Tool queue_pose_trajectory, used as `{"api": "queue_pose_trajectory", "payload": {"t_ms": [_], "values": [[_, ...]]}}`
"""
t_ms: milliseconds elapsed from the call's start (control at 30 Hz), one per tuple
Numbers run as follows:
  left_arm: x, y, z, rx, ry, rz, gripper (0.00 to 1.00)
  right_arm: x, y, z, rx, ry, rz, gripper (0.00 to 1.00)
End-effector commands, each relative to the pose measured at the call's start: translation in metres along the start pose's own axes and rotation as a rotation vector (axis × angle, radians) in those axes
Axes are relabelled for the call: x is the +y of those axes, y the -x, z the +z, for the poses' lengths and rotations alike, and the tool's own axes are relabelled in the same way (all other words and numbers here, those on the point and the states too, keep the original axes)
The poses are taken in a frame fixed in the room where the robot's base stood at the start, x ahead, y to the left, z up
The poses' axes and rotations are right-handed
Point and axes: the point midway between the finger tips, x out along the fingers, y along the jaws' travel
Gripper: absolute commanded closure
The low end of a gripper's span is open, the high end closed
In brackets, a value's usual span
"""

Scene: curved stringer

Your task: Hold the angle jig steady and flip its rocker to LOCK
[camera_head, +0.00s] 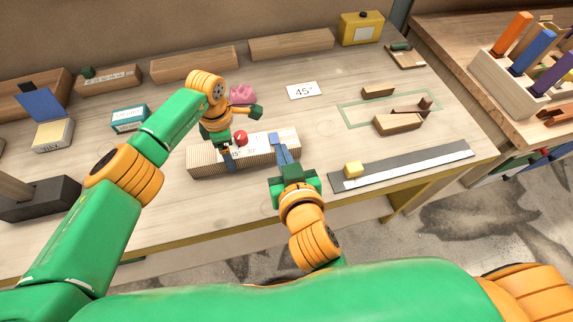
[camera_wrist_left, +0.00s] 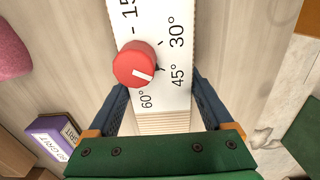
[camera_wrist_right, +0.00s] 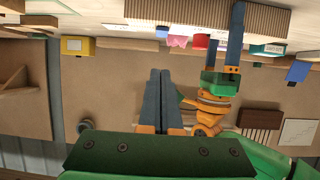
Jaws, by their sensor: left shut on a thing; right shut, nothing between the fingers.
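The angle jig (camera_head: 204,159) is a ribbed wooden block with a white degree scale and a red knob (camera_head: 241,138). In the left wrist view the knob (camera_wrist_left: 134,64) sits beside the 30°, 45° and 60° marks, its white line facing roughly the 45° side. My left gripper (camera_wrist_left: 160,100) is shut across the jig, one blue finger on each side. My right gripper (camera_head: 279,142) is shut and empty, its fingertips overlapping the jig's right part in the head view; I cannot tell whether they touch. In the right wrist view the jig (camera_wrist_right: 180,14) shows its ribbed side. I cannot make out the rocker.
A card reading 45° (camera_head: 302,90) lies behind the jig. A grey strip (camera_head: 410,166) with a yellow block (camera_head: 353,169) lies to the right. Wooden pieces (camera_head: 398,124) lie in and near a green outline. A pink object (camera_head: 243,94) stands behind my left gripper.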

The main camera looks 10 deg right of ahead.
Motion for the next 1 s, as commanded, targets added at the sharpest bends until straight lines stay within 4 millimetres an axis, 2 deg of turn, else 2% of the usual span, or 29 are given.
{"api": "queue_pose_trajectory", "payload": {"t_ms": [100, 233, 667, 700, 733, 767, 1000], "values": [[0.000, 0.001, 0.000, -0.001, 0.000, 0.001, 1.00, 0.000, 0.021, 0.007, -0.004, -0.001, -0.002, 1.00], [0.000, 0.001, 0.000, -0.001, 0.000, 0.001, 1.00, 0.000, 0.034, 0.010, -0.003, -0.001, -0.001, 1.00], [0.000, 0.001, 0.000, -0.001, 0.000, 0.001, 1.00, 0.000, 0.038, 0.011, 0.001, -0.001, 0.000, 1.00], [0.000, 0.001, 0.000, -0.001, 0.000, 0.001, 0.10, 0.000, 0.038, 0.011, 0.001, -0.001, 0.000, 1.00], [0.000, 0.001, 0.000, -0.001, 0.000, 0.001, 0.02, 0.000, 0.038, 0.011, 0.001, -0.001, 0.000, 1.00], [0.000, 0.001, 0.000, -0.001, 0.000, 0.001, 0.00, 0.000, 0.038, 0.011, 0.001, -0.001, 0.000, 1.00], [0.000, 0.000, 0.000, 0.000, 0.000, 0.001, 0.00, 0.000, 0.038, 0.011, 0.001, -0.001, 0.000, 1.00]]}}
